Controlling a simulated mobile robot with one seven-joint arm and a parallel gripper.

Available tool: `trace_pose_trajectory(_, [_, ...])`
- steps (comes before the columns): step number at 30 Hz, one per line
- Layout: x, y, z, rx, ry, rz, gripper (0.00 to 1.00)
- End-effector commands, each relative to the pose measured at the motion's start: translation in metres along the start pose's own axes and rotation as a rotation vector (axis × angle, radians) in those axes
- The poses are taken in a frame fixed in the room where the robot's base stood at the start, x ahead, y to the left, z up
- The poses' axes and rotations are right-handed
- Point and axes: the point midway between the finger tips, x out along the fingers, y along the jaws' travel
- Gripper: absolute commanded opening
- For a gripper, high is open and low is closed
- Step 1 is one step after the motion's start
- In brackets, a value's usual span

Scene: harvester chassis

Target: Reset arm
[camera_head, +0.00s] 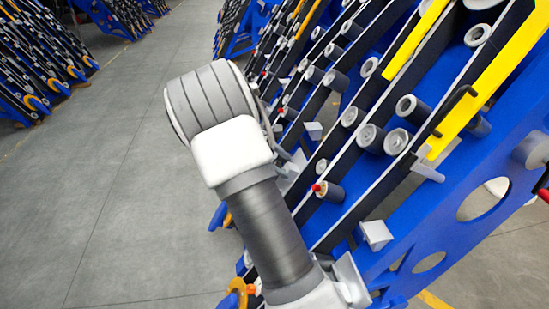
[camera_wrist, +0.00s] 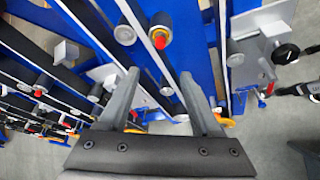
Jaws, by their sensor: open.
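My gripper (camera_wrist: 158,92) shows in the wrist view with its two grey fingers apart and nothing between them. It points at the blue harvester chassis (camera_wrist: 210,70), with black and white rails and rollers behind the fingertips. A roller with a red tip (camera_wrist: 160,38) lies just beyond the fingers, near the top of the view. In the head view my arm crosses the middle in front of the chassis (camera_head: 450,215) and hides part of it. The gripper's fingers cannot be made out there.
The chassis carries several grey rollers (camera_head: 370,137) and yellow bars (camera_head: 490,90) that stick out on the right. Another blue rack (camera_head: 40,60) stands at the far left. The grey floor (camera_head: 100,200) between them is clear.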

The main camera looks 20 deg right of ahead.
Motion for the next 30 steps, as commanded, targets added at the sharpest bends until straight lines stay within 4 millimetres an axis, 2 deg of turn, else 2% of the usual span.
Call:
trace_pose_trajectory(7, [-0.003,-0.001,0.002,0.011,0.008,-0.004,0.65])
trace_pose_trajectory(11, [-0.018,-0.006,0.013,0.075,0.052,-0.032,0.65])
trace_pose_trajectory(20, [-0.086,-0.044,0.057,0.347,0.246,-0.158,0.65])
trace_pose_trajectory(30, [-0.163,-0.106,0.104,0.611,0.449,-0.289,0.65])
